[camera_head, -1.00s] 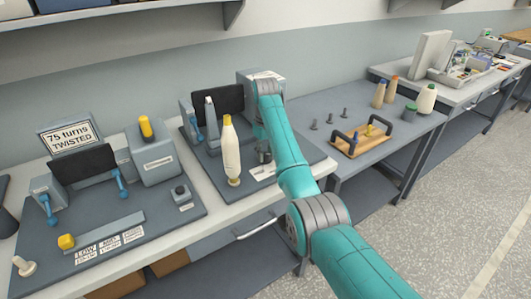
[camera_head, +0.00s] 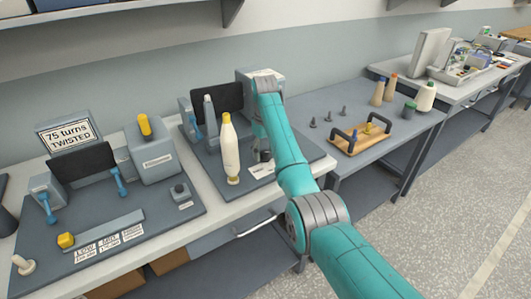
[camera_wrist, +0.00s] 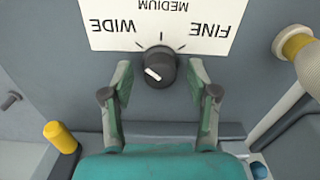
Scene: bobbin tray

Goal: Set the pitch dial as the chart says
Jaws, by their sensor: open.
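The pitch dial (camera_wrist: 163,70) is a dark round knob with a white pointer mark. It sits below a white label plate (camera_wrist: 160,12) reading WIDE, MEDIUM and FINE, upside down in the wrist view. The mark lies on the left part of the knob, the WIDE side. My gripper (camera_wrist: 160,74) is open, with one finger on each side of the knob and gaps showing. In the head view my arm mostly hides the dial and gripper. A sign (camera_head: 69,134) on the left reads "75 turns TWISTED". I cannot tell which sheet is the chart.
A cream cone (camera_head: 230,150) with a yellow top stands left of my arm; its yellow end also shows in the wrist view (camera_wrist: 292,44). A yellow peg (camera_wrist: 60,136) is at lower left there. A wooden tray (camera_head: 362,146) with dark handles lies on the right bench.

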